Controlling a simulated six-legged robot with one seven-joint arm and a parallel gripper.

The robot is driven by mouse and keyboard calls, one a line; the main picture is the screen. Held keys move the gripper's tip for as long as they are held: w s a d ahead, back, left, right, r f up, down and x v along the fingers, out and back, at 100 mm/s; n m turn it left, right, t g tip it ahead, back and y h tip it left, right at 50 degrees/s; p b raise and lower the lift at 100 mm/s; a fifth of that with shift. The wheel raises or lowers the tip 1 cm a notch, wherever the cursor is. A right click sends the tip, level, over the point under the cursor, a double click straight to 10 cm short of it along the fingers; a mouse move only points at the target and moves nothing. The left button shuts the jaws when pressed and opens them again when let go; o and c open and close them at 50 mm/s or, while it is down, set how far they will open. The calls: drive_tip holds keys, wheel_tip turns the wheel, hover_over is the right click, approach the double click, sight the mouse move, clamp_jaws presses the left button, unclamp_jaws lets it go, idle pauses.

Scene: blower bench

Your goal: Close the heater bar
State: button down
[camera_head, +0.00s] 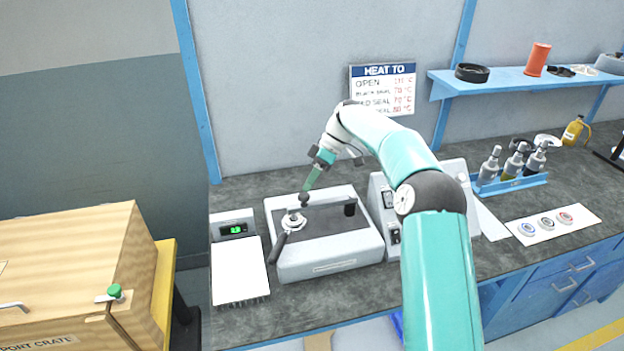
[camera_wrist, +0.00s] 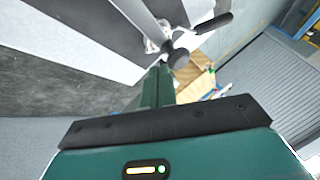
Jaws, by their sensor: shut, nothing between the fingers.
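A light grey bench unit (camera_head: 330,262) with a dark recessed top (camera_head: 325,222) stands in the middle of the bench. At its left side is a metal pivot (camera_head: 292,221) with a black-handled lever (camera_head: 279,243) pointing to the front left; I cannot tell which part is the heater bar. The lever handle also shows in the wrist view (camera_wrist: 214,23). A dark round knob (camera_head: 303,199) sits just behind the pivot. My gripper (camera_head: 307,187) is shut and empty, pointing down with its tips close to this knob. In the wrist view the green fingers (camera_wrist: 160,85) end beside a dark knob (camera_wrist: 179,59); contact is unclear.
A black post (camera_head: 350,208) stands at the unit's right. A scale with a green display (camera_head: 233,230) is left of it; a grey control box (camera_head: 384,197) is right, partly behind my arm. A wooden crate (camera_head: 70,255) stands far left. A heat chart (camera_head: 382,90) hangs behind.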

drive_tip(key=v, duration=0.7)
drive_tip(key=s+r+m+t+h, duration=0.5)
drive_tip(key=s+r+m, duration=0.2)
drive_tip(key=s+r, duration=0.8)
drive_tip(key=s+d+f+m+t, duration=0.2)
drive_tip(key=s+d+f+m, duration=0.2)
drive_tip(key=s, duration=0.9)
drive_tip(key=s+d+f+m+t+h, duration=0.1)
drive_tip(key=s+d+f+m, duration=0.3)
drive_tip(key=s, duration=0.9)
drive_tip(key=shift+s+f+t, duration=0.2)
drive_tip(key=shift+f+t, duration=0.5)
drive_tip(key=shift+f, duration=0.15)
drive_tip(key=shift+d, duration=0.15)
